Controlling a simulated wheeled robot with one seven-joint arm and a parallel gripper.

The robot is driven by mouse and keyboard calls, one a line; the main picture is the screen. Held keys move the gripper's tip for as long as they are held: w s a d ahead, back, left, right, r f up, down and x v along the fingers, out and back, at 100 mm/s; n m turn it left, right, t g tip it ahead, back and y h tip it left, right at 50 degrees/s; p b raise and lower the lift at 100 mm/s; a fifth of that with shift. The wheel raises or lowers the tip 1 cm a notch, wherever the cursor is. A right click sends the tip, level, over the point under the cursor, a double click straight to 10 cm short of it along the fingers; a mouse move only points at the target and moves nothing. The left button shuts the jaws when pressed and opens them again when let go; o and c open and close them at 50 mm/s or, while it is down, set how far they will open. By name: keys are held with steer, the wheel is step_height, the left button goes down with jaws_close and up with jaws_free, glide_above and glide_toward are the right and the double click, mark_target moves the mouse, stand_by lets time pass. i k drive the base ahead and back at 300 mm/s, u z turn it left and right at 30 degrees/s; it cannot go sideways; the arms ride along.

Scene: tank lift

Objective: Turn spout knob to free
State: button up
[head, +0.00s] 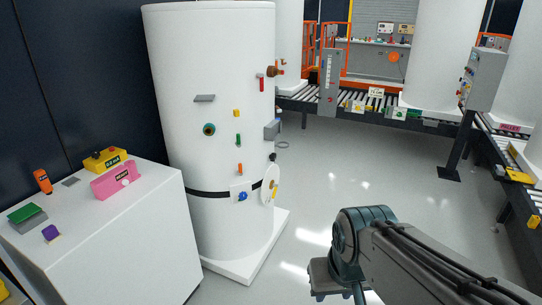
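A tall white tank (208,110) stands upright on a white base at left centre, with several small coloured fittings on its side. Low on it, a blue knob (242,196) sits on a small white plate, next to a round white disc (270,185) at the tank's right edge. A teal round fitting (209,129) and a red-brown one (273,71) are higher up. I cannot tell which is the spout knob, nor read any marking. My arm reaches in from the lower right, well apart from the tank. My gripper's fingers do not show.
A white cabinet (150,245) at left carries a pink box (116,182), a yellow box (105,160) and small items. Roller conveyors (340,92) with other tanks run along the back and right. A grey panel post (465,140) stands at right. The middle floor is clear.

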mark_target(273, 157)
steer(key=z, duration=0.25)
steer(key=i, duration=0.8)
steer(key=z, duration=0.4)
steer(key=i, duration=1.95)
steer(key=u, duration=0.4)
